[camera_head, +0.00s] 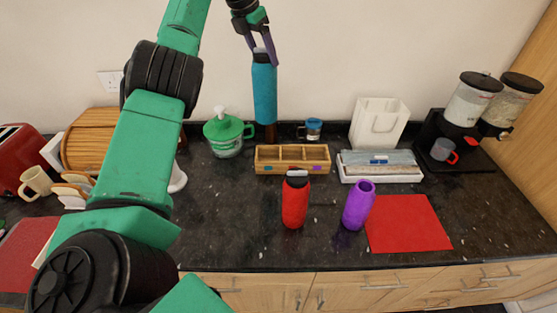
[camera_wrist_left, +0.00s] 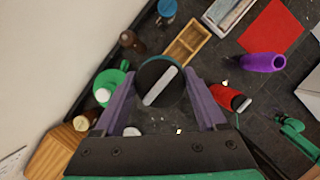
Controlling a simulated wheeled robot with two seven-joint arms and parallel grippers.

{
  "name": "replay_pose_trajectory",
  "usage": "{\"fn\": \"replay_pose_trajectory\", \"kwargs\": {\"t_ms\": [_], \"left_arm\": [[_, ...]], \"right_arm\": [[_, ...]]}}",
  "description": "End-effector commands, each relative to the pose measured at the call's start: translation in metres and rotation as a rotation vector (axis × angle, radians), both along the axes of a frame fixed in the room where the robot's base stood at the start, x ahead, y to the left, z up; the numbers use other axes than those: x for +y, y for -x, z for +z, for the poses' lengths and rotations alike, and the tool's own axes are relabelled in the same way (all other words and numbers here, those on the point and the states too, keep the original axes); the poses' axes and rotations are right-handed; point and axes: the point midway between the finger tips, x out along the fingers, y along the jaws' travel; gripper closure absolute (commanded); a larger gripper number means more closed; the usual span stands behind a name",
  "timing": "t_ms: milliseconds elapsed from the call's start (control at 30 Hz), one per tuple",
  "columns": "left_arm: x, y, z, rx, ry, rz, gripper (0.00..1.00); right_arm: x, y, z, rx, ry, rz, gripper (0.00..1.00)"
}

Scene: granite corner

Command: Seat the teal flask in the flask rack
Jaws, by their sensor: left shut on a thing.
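My left gripper (camera_head: 264,56) is shut on the upper end of the teal flask (camera_head: 264,95) and holds it upright in the air. In the left wrist view the flask's dark cap with a pale handle (camera_wrist_left: 160,84) lies between the fingers (camera_wrist_left: 160,100). The wooden flask rack (camera_head: 292,168) stands on the counter, just right of and below the flask in the head view. Its compartments look empty, and its front has teal, purple and red marks. It also shows in the left wrist view (camera_wrist_left: 187,42).
A red flask (camera_head: 295,204) and a purple flask (camera_head: 358,206) stand in front of the rack. A green pump jar (camera_head: 225,136) is left of it, a brown bottle (camera_head: 270,132) behind, and a white tray (camera_head: 380,178) right. A red mat (camera_head: 408,224) lies clear at right.

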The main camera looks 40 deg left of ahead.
Motion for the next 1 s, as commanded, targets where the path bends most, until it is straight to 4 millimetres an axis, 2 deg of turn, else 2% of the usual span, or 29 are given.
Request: {"fn": "replay_pose_trajectory", "kwargs": {"t_ms": [67, 167, 333, 433, 600, 833, 1000], "left_arm": [[0.001, 0.0, -0.005, -0.002, 0.0, 0.002, 1.0], [0.001, 0.0, -0.025, 0.0, 0.0, 0.003, 1.0], [0.001, 0.001, -0.072, 0.003, -0.001, 0.002, 1.0], [0.001, 0.001, -0.101, 0.004, -0.002, 0.003, 1.0], [0.001, 0.001, -0.144, 0.002, 0.0, 0.002, 1.0], [0.001, 0.0, -0.17, -0.001, 0.002, 0.004, 1.0], [0.0, 0.001, -0.197, 0.001, 0.003, 0.002, 1.0]], "right_arm": [[0.0, 0.0, -0.003, 0.0, 0.0, 0.0, 0.0], [0.0, 0.0, -0.017, 0.0, 0.0, 0.0, 0.0], [0.0, 0.0, -0.043, 0.0, 0.0, 0.0, 0.0], [0.0, 0.0, -0.048, 0.0, 0.0, 0.0, 0.0], [0.0, 0.0, -0.047, 0.0, 0.0, 0.0, 0.0], [0.0, 0.0, -0.045, 0.0, 0.0, 0.0, 0.0], [-0.001, 0.0, -0.04, 0.0, 0.001, 0.0, 0.0]]}}
